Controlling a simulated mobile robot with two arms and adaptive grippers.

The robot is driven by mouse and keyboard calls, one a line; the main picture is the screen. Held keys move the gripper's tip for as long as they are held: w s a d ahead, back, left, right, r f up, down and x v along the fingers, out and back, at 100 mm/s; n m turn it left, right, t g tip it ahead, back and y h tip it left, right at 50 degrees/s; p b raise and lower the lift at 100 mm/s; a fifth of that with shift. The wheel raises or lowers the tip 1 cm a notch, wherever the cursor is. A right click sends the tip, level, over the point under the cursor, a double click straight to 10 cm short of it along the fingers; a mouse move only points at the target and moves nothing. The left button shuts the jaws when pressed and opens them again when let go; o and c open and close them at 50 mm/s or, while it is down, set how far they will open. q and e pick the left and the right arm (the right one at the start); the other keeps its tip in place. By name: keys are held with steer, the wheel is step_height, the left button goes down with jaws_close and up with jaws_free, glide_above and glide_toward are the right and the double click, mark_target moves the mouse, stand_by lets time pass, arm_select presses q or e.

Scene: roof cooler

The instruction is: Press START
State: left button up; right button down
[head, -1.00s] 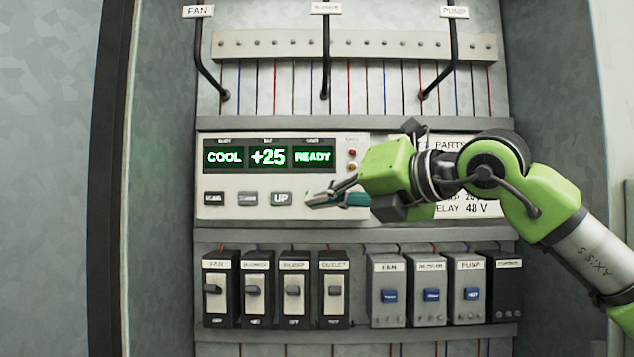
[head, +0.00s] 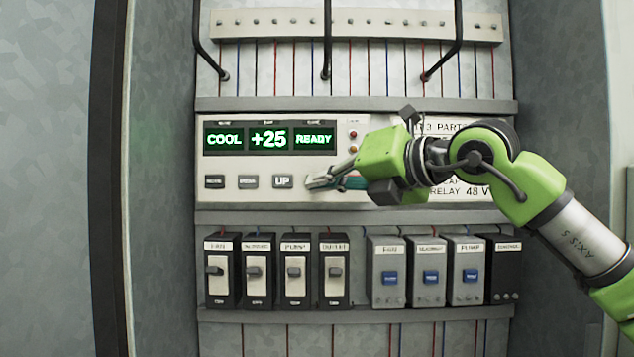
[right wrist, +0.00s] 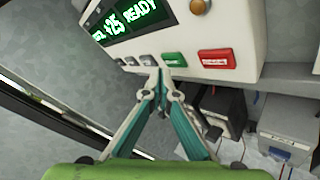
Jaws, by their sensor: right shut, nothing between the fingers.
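In the right wrist view a green button (right wrist: 174,59), its lettering too small to read for sure, sits on the lower front of the cream control panel (head: 230,197). A red button (right wrist: 216,59) is to its right. My right gripper (head: 312,183) is shut and empty, its fingertips just right of the UP button (head: 282,181) in the head view. In the right wrist view the closed fingertips (right wrist: 160,72) are close below and left of the green button; I cannot tell whether they touch it. My left gripper is not in view.
The display (head: 268,139) reads COOL, +25, READY. Below the panel are a row of black switches (head: 294,272) and grey modules with blue buttons (head: 430,277). Cabinet walls close in on both sides. Black cables (head: 327,50) hang above.

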stand_by(0.7)
steer(key=shift+w, duration=0.2)
steer(key=shift+w, duration=0.2)
